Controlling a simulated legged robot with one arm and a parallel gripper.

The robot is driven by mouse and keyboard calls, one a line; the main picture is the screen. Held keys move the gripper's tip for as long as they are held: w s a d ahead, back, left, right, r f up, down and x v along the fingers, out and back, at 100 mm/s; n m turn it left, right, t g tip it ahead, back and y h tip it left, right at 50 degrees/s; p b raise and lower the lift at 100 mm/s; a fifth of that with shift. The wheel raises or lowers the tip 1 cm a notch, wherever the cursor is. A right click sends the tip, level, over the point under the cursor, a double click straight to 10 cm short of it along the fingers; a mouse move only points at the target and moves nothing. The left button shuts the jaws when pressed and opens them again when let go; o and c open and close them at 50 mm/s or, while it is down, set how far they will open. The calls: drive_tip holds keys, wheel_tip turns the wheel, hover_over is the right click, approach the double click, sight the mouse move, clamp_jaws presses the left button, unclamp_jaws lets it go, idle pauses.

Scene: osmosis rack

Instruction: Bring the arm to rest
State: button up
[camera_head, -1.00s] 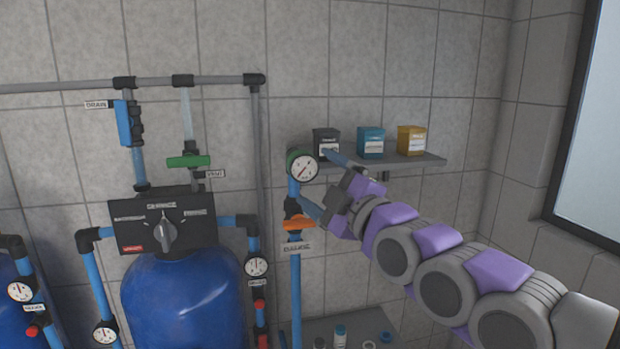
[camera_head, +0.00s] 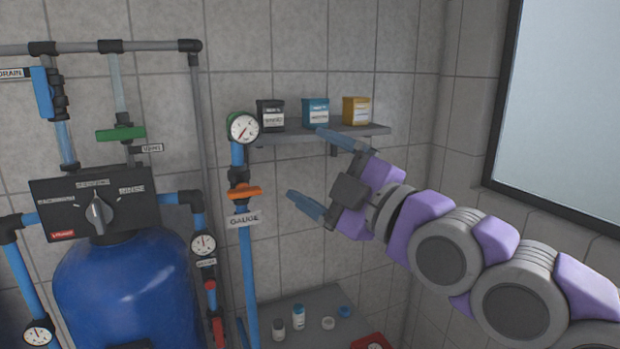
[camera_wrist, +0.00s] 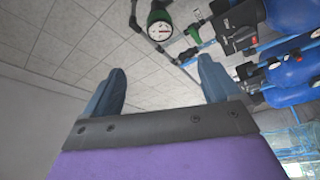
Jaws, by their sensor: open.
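My gripper (camera_head: 316,172) is open and empty in the head view, its two blue fingers spread wide. It points left, in front of the wall, with the upper finger in front of the shelf's edge and the lower finger to the right of the gauge pipe. My purple and grey arm reaches in from the lower right. In the wrist view my gripper (camera_wrist: 162,88) shows both fingers apart with nothing between them. The orange valve handle (camera_head: 243,191) on the gauge pipe lies left of the lower finger, apart from it in the picture.
A shelf (camera_head: 375,130) holds a black box (camera_head: 271,116), a teal box (camera_head: 316,112) and a yellow box (camera_head: 356,111). A round gauge (camera_head: 242,127) tops the pipe. A blue tank (camera_head: 125,290) stands left. Small bottles stand on a lower surface (camera_head: 300,341). A window (camera_head: 570,110) is at right.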

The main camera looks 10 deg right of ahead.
drive_tip(key=s+a+f+m+g+h+b, duration=0.15)
drive_tip(key=s+f+m+g+h, duration=0.25)
drive_tip(key=f, duration=1)
drive_tip(key=s+f+m+g+h+b, duration=0.3)
drive_tip(key=f+m+g, duration=0.1)
drive_tip(key=f, duration=1.1)
drive_tip(key=s+d+f+m+g+h+b, duration=0.1)
drive_tip(key=s+d+f+m+g, duration=0.3)
drive_tip(key=s+f, duration=0.5)
drive_tip(key=s+d+f+m+g+h+b, duration=0.2)
drive_tip(key=s+d+f+m+g+h, duration=0.1)
drive_tip(key=s+f+m+g, duration=0.3)
drive_tip(key=s+d+f+m, duration=0.1)
drive_tip(key=s+f+m, duration=0.1)
drive_tip(key=s+f, duration=0.2)
drive_tip(key=shift+s+h, duration=0.4)
drive_tip(key=shift+s, duration=0.2)
